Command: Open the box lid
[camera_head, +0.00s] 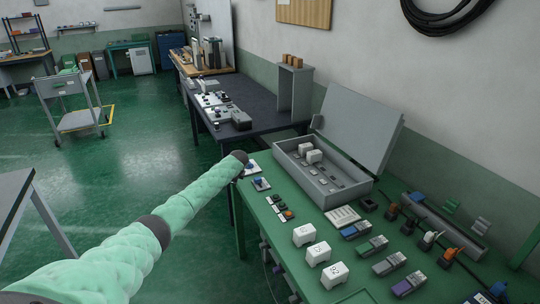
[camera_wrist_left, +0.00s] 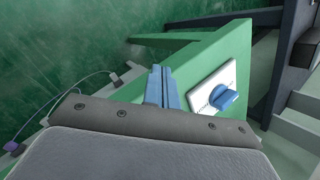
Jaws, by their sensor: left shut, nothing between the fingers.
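The grey box (camera_head: 322,178) stands on the green table, with its lid (camera_head: 357,125) raised and leaning back at the rear right. White blocks (camera_head: 309,153) and small parts lie inside it. My left arm reaches in from the left and ends at the table's far left corner, left of the box and apart from it. The left gripper's blue fingers (camera_wrist_left: 161,88) are shut with nothing between them, beside a white plate with a blue knob (camera_wrist_left: 222,96). The fingers are hard to make out in the head view. My right gripper is not in view.
Three white blocks (camera_head: 318,252) stand on the green table (camera_head: 282,226) in front of the box. Switches and connectors (camera_head: 372,246) fill its right side. A dark table (camera_head: 260,112) with a grey shelf (camera_head: 294,92) stands behind. The floor at left is mostly clear.

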